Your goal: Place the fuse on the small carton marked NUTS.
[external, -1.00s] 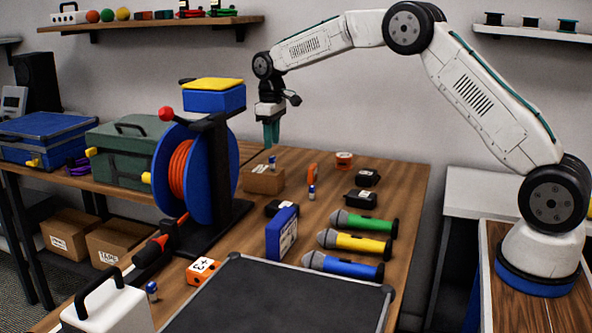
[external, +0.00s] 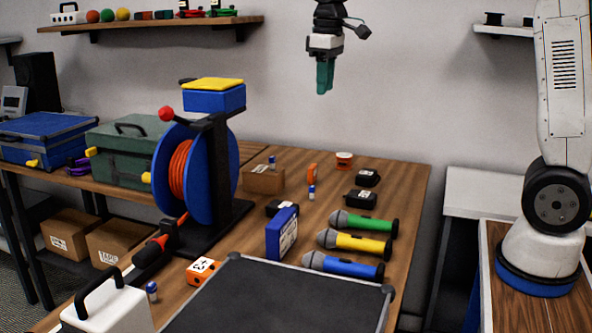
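A small brown carton (external: 262,181) stands on the wooden table, right of the cable reel; its marking is too small to read. A small blue-and-white cylinder, which looks like a fuse (external: 272,163), stands upright on or just behind the carton's top. Similar small cylinders stand on the table at the middle (external: 311,193) and near the front left (external: 152,291). My gripper (external: 325,92) hangs high above the back of the table, up and right of the carton, fingers pointing down.
A blue cable reel (external: 226,170) on a black stand rises left of the carton. A blue box (external: 282,233), black adapters (external: 360,198), microphones (external: 356,244) and an orange block (external: 203,270) lie around. A dark tray (external: 290,305) fills the front. Air around my gripper is clear.

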